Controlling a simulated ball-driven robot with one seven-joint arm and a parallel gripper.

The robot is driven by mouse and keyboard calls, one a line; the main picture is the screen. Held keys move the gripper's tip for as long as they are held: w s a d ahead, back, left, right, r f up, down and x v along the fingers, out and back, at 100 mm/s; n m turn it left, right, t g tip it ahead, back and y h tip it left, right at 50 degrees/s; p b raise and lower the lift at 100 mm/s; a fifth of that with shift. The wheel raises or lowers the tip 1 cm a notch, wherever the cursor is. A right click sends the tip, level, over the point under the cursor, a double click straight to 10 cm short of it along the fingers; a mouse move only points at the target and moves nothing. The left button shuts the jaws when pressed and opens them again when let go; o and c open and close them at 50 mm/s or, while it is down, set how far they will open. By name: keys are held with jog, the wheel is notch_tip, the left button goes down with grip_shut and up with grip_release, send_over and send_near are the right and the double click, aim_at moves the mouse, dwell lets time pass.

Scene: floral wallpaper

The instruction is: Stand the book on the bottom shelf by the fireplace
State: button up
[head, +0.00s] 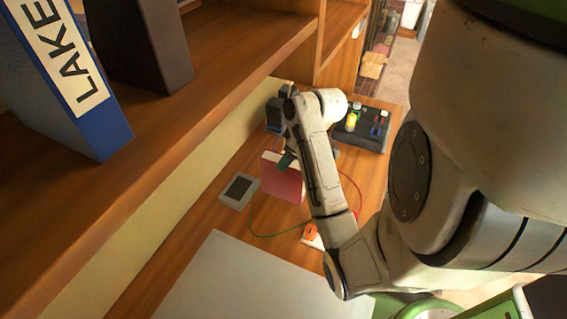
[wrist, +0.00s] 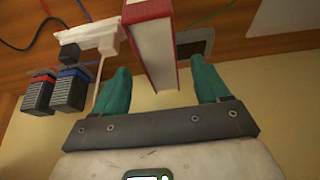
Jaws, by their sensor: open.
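The red book (head: 283,184) stands upright on the wooden desk below the shelves. In the wrist view, its red cover and white page edge (wrist: 153,50) reach in between my gripper's two teal fingers (wrist: 163,85). In the head view, my gripper (head: 287,160) is at the book's top edge, partly hidden by my arm. A wooden shelf (head: 215,65) runs above the desk at the left.
A blue binder marked LAKE (head: 62,80) and a dark block (head: 140,45) stand on the shelf. A grey device (head: 239,191) lies left of the book. A black tray with bottles (head: 360,132) is behind, right. Red and green cables curve near the book. Brickwork (head: 383,35) shows beyond.

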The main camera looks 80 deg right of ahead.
jog(key=p+v, duration=0.2)
jog(key=v, duration=0.3)
jog(key=shift+s+r+p, duration=0.2)
jog(key=shift+r+p, duration=0.25)
jog(key=shift+p, duration=0.1)
jog(key=w+a+f+y, duration=0.1)
jog(key=w+a+f, duration=0.2)
jog(key=w+a, duration=0.35)
jog(key=w+a+f+y, duration=0.1)
jog(key=w+a+f, duration=0.25)
jog(key=a, duration=0.55)
jog(key=s+a+f+n+g, duration=0.1)
jog(key=s+a+f, duration=0.1)
jog(key=a, duration=0.6)
jog(key=s+a+f+n+g, duration=0.1)
jog(key=s+a+f+g, duration=0.1)
jog(key=a, duration=0.5)
jog(key=shift+s+a+f+n+g+h, duration=0.3)
jog(key=shift+a+f+n+h, duration=0.1)
jog(key=shift+f, duration=0.2)
